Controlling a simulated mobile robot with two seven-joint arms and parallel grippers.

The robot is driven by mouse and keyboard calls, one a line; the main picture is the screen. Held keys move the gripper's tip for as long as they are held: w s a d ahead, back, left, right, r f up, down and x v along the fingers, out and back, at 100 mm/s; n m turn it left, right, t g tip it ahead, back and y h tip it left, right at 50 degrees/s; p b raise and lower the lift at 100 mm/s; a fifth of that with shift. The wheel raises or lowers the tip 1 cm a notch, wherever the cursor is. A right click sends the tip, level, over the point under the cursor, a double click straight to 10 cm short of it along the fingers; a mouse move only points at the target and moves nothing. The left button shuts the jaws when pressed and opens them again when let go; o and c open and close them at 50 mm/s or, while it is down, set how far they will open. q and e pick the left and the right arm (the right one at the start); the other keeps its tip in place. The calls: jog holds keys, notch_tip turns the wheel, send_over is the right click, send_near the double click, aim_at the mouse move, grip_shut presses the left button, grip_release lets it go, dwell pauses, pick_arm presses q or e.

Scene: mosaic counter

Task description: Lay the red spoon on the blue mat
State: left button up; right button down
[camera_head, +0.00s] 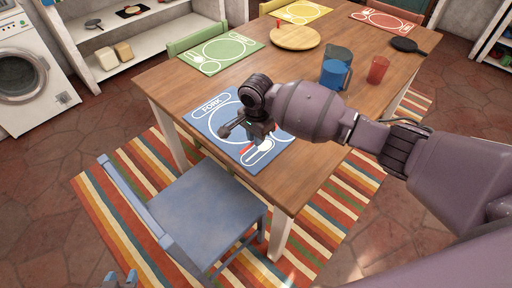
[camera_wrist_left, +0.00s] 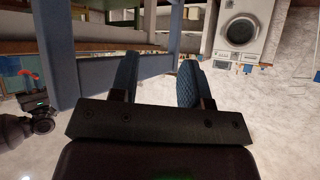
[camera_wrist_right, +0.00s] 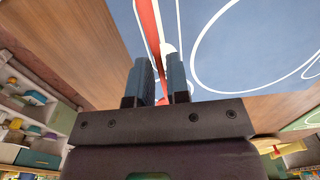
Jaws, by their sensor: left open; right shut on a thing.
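The blue mat (camera_head: 205,122) lies on the near edge of the wooden table, printed with white outlines and the word FORK. It fills much of the right wrist view (camera_wrist_right: 275,35). My right gripper (camera_head: 250,138) is over the mat, shut on the red spoon (camera_head: 246,150). The spoon shows as a red strip between and beyond the fingers in the right wrist view (camera_wrist_right: 149,28); the gripper hides part of it. I cannot tell whether the spoon touches the mat. My left gripper (camera_head: 120,279) is open and empty, low near the floor by the blue chair.
The blue chair (camera_head: 205,205) stands before the mat. Green (camera_head: 235,46), yellow and red mats lie along the other edges.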

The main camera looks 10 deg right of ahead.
aim_at(256, 153)
notch_tip(256, 153, down, 5)
jog(key=shift+f+b, duration=0.15)
jog(key=shift+b, duration=0.55)
jog(key=shift+f, duration=0.1)
jog(key=c, duration=1.1)
grip_release()
